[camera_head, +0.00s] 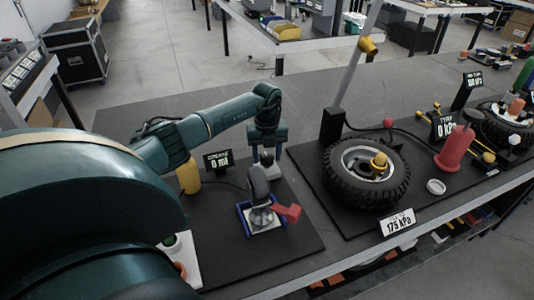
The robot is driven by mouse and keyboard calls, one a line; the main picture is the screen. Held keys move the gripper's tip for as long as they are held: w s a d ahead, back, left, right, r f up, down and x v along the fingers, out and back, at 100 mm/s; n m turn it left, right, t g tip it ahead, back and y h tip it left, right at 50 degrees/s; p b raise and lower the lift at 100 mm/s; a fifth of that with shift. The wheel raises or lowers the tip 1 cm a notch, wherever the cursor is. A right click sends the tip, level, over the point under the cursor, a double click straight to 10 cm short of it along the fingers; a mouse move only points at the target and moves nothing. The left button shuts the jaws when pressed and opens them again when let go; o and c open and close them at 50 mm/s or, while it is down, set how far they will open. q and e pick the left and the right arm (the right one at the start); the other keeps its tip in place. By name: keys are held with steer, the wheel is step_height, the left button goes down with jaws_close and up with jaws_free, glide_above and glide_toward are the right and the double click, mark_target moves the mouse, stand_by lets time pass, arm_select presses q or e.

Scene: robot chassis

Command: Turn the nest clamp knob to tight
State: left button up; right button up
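My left gripper (266,155) hangs down from the dark green arm at the middle of the view. Its two bluish fingers are spread apart above a grey upright part (259,183). A pale piece shows between or behind the fingers; I cannot tell if they touch it. The grey part stands in a blue-framed nest (243,222) on a black mat. A red angular piece (290,212), perhaps the clamp knob, sticks out at the nest's right side. Its tight or loose setting cannot be read. My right gripper is not in view.
A yellow cylinder (188,176) and a display reading "0 ml" (217,161) stand left of the nest. The mat in front of the nest is bare.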

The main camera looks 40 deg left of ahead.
arm_select(q)
steer(key=c, duration=0.8)
steer(key=shift+o, duration=0.2)
